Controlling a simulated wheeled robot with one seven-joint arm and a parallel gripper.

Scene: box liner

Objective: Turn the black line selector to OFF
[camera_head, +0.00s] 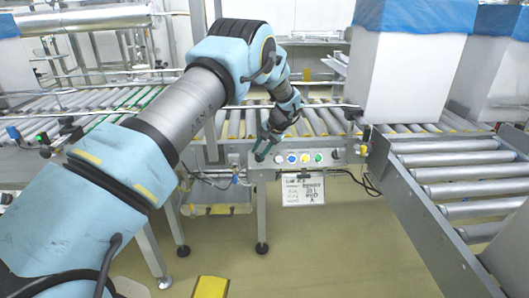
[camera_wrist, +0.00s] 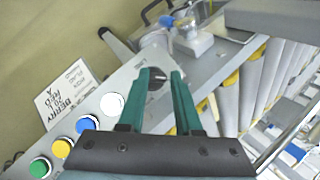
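The black line selector (camera_wrist: 156,82) is a dark round knob on the grey control panel (camera_wrist: 120,84). In the wrist view it shows between the two green fingers of my gripper (camera_wrist: 159,76). The fingers are apart, with visible gaps beside the knob, so the gripper is open and holds nothing. I cannot tell how far the fingertips are from the panel face. The knob's setting and its labels are too small to read. In the head view my gripper (camera_head: 268,150) is at the panel's left part and hides the selector.
Beside the selector are a white button (camera_wrist: 112,104), a blue button (camera_wrist: 87,124), a yellow button (camera_wrist: 62,147) and a green button (camera_wrist: 40,167). A paper sign (camera_head: 303,190) hangs below the panel. Roller conveyors (camera_head: 240,122) run behind it. A tall white box (camera_head: 405,75) stands at the right.

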